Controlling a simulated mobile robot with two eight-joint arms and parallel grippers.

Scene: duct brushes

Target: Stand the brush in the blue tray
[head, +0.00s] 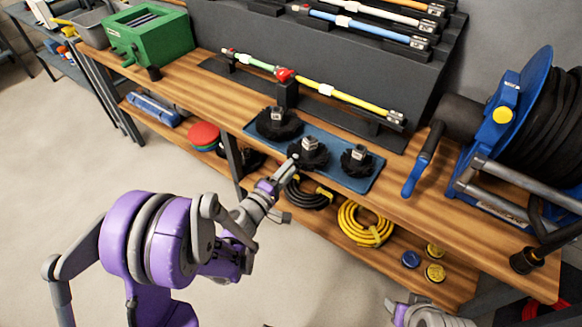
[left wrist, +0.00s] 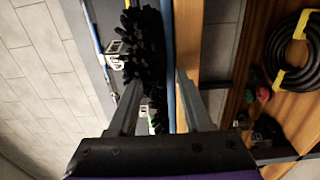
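The blue tray (head: 340,181) lies on the wooden bench. Three black round brushes, the left brush (head: 278,125), middle brush (head: 309,153) and right brush (head: 357,162), stand in it with grey square sockets upward. My left gripper (head: 288,189) is open at the tray's front edge, its upper finger close to the middle brush. In the left wrist view black bristles (left wrist: 146,45) and a socket (left wrist: 115,52) show beyond the spread fingers; I cannot tell whether they touch. A grey part of my right arm shows at the bottom of the head view; its fingers are unclear.
A jointed rod with green, red and yellow sections (head: 335,95) rests on a black stand behind the tray. A blue hose reel (head: 500,110) stands right, a green box (head: 150,35) left. Coiled yellow hose (head: 364,226) lies on the lower shelf.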

